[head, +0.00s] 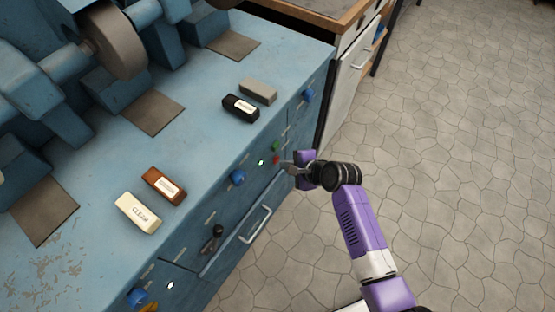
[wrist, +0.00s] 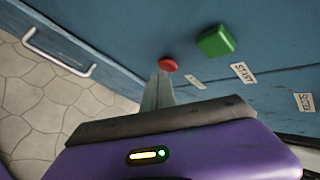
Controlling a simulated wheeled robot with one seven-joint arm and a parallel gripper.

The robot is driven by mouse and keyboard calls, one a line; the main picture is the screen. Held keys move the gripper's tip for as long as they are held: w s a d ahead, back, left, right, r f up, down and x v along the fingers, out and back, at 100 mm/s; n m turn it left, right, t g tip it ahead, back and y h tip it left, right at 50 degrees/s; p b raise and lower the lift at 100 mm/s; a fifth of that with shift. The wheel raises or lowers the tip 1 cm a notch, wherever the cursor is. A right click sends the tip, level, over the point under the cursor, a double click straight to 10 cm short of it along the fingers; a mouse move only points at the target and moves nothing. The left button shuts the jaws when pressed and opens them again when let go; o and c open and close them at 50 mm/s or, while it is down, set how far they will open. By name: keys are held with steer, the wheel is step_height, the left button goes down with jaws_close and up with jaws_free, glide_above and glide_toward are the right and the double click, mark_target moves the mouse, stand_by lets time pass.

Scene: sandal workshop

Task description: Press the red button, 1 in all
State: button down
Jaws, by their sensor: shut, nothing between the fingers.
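The red button (head: 276,160) is on the blue front panel of the workbench, just below a green button (head: 276,146). In the wrist view the red button (wrist: 168,65) is round and stands out from the panel, beside the square green button (wrist: 215,41). My gripper (head: 286,165) is shut and empty, with its tips close to the red button. In the wrist view the shut fingertips (wrist: 162,78) lie right by the button's edge. I cannot tell whether they touch it.
The bench top (head: 190,150) carries several labelled blocks and grinding machines. Blue knobs (head: 238,177) stick out from the front panel. A drawer handle (head: 255,224) is below. Open tiled floor (head: 450,150) lies to the right.

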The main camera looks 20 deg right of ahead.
steer(key=shift+w+a, duration=0.25)
steer(key=shift+w, duration=0.1)
stand_by(0.7)
steer(key=shift+s, duration=0.1)
steer(key=shift+s+d+p, duration=0.5)
steer(key=shift+s+p, duration=0.05)
steer(key=shift+s, duration=0.05)
stand_by(0.3)
steer(key=shift+s+d+p, duration=0.5)
steer(key=shift+s+d, duration=0.25)
steer(key=shift+s, duration=0.3)
steer(key=shift+s+d+p, duration=0.45)
steer(key=shift+s+d, duration=0.3)
steer(key=shift+s, duration=0.25)
